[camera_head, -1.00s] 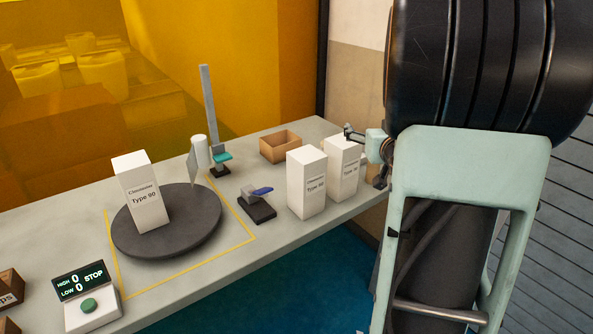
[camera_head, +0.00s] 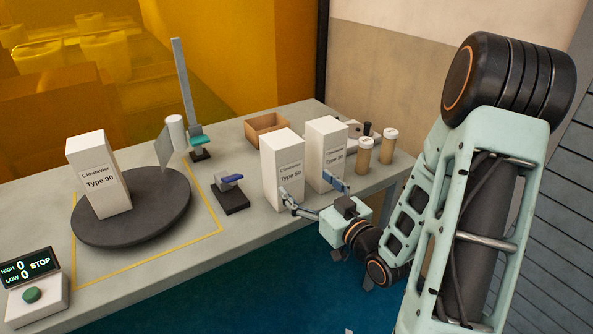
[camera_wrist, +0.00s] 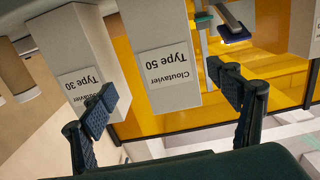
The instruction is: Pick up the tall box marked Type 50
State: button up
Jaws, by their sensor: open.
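The tall white box marked Type 50 (camera_head: 283,160) stands upright on the grey table, near its front edge. In the wrist view, which is upside down, the Type 50 box (camera_wrist: 160,35) fills the middle with its label facing me. My gripper (camera_head: 312,192) is open and empty in front of the boxes. In the wrist view the gripper (camera_wrist: 168,95) has one finger to each side of the Type 50 box. The left finger overlaps the box marked Type 30 (camera_wrist: 75,55). Whether the fingertips reach past the Type 50 box's front face is unclear.
The Type 30 box (camera_head: 326,140) stands close right of Type 50. Capped bottles (camera_head: 364,157) stand further right. A black stand with a blue lever (camera_head: 230,194) sits left. A dark turntable (camera_head: 150,215) carries a Type 90 box (camera_head: 98,178). A cardboard tray (camera_head: 267,127) lies behind.

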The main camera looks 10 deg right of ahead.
aim_at(292, 172)
jog(key=b, duration=0.1)
jog(key=a+b, duration=0.1)
jog(key=b, duration=0.1)
jog(key=shift+w+f, duration=0.2)
jog(key=shift+w, duration=0.2)
jog(key=w+b, duration=0.1)
jog(key=b, duration=0.1)
jog(key=shift+w+a+b, duration=0.15)
jog(key=shift+b, duration=0.25)
jog(key=shift+w+a+r, duration=0.15)
jog(key=shift+w+a, duration=0.05)
jog(key=shift+w, duration=0.3)
jog(key=shift+w+a+r, duration=0.15)
jog(key=shift+w, duration=0.35)
jog(key=x, duration=0.6)
jog(key=shift+a+r, duration=0.1)
jog(key=shift+a, duration=0.05)
jog(key=shift+c, duration=0.3)
jog(key=c, duration=1.5)
jog(key=shift+r, duration=0.15)
